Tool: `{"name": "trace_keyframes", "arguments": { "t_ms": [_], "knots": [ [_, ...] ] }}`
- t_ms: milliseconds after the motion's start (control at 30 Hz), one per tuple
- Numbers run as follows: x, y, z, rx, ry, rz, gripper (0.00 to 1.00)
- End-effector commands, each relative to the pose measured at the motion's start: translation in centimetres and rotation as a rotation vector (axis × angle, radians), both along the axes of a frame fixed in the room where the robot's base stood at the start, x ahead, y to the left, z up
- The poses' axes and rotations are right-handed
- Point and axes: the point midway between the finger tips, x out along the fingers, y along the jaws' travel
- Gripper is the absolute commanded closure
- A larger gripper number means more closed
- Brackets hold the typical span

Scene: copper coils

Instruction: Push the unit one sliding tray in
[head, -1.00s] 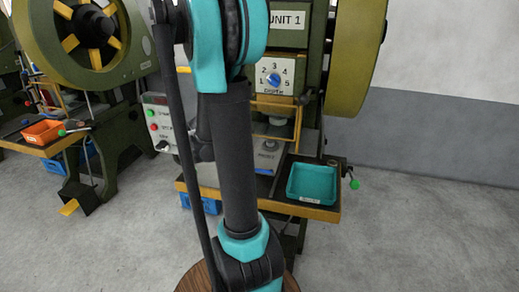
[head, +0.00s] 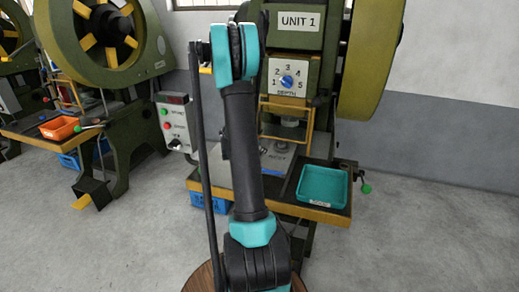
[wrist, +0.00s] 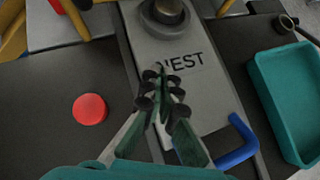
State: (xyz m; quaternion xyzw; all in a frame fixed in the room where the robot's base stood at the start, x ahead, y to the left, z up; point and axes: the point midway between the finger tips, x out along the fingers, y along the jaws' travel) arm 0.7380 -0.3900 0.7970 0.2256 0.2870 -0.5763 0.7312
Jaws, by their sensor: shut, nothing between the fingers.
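The unit one press (head: 298,20) stands in front of me with a "UNIT 1" sign. Its sliding tray (wrist: 212,100) is a light grey plate marked "NEST" with a blue bent handle (wrist: 236,145) at its near end. In the head view the sliding tray (head: 276,160) is partly hidden behind my arm. My gripper (wrist: 164,82) is shut and empty in the wrist view. It appears above the plate, over the lettering, with the handle to its lower right. I cannot tell whether it touches the plate.
A teal bin (head: 322,186) sits on the bench right of the plate; it also shows in the wrist view (wrist: 292,90). A red button (wrist: 90,108) is on the bench left of the plate. A green-knobbed lever (head: 366,188) sticks out at right. A control box (head: 175,122) hangs left.

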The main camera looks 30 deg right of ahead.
Motion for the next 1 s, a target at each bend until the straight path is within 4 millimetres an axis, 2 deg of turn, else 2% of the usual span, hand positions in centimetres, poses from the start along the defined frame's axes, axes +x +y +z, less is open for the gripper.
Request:
{"name": "trace_keyframes", "arguments": {
  "t_ms": [167,400,1000],
  "knots": [
    [0.5,-2.4,-2.2,0.000,0.000,-0.003,1.00],
    [1.2,-5.3,-2.1,0.001,-0.001,-0.002,1.00],
    [1.9,-6.7,-2.1,0.000,-0.001,-0.002,1.00]
  ]
}}
